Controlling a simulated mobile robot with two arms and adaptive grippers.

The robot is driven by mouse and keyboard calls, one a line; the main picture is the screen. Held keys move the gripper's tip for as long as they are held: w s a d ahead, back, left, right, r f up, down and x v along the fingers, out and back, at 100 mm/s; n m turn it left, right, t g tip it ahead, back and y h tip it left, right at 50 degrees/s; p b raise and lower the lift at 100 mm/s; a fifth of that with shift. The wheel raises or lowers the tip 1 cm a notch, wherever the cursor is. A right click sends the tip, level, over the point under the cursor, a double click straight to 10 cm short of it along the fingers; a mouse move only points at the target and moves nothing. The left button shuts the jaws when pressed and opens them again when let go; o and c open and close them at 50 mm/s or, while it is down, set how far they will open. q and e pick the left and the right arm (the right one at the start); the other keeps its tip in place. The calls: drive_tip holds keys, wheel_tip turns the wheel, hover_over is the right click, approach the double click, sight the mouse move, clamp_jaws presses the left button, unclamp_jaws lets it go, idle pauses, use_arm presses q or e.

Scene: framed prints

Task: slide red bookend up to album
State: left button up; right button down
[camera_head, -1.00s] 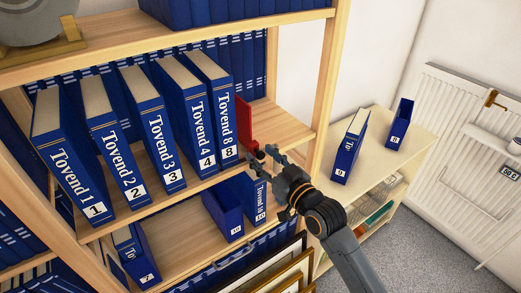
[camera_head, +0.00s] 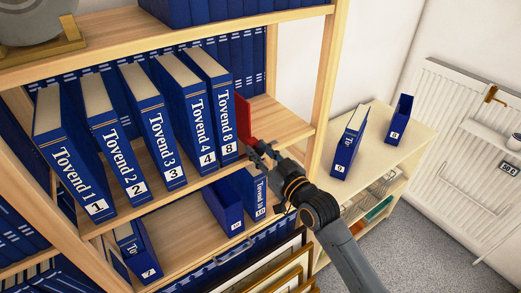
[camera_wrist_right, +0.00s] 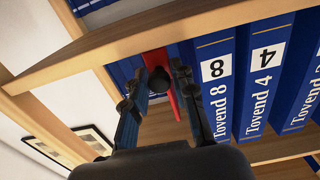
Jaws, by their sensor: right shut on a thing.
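The red bookend (camera_head: 243,118) stands upright on the middle shelf, just right of the blue Tovend 8 album (camera_head: 220,108) at the right end of the row. It also shows in the wrist view (camera_wrist_right: 156,58), beside the Tovend 8 album (camera_wrist_right: 216,90). I cannot tell whether the two touch. My right gripper (camera_head: 257,151) is at the shelf's front edge, shut on the bookend's near part. My left gripper is not in view.
Tovend 4 (camera_head: 190,105) and several more albums stand left of Tovend 8. The shelf (camera_head: 285,127) is bare right of the bookend, up to a wooden post (camera_head: 325,80). Blue boxes (camera_head: 224,205) stand on the shelf below. A low cabinet (camera_head: 385,165) is at right.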

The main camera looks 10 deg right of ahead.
drive_tip(key=shift+s+a, duration=0.15)
drive_tip(key=shift+a, duration=0.2)
drive_tip(key=c, duration=1.2)
unclamp_jaws()
drive_tip(key=shift+d, duration=0.1)
drive_tip(key=shift+s+d, duration=0.15)
drive_tip(key=shift+s, duration=0.25)
drive_tip(key=v, duration=1.1)
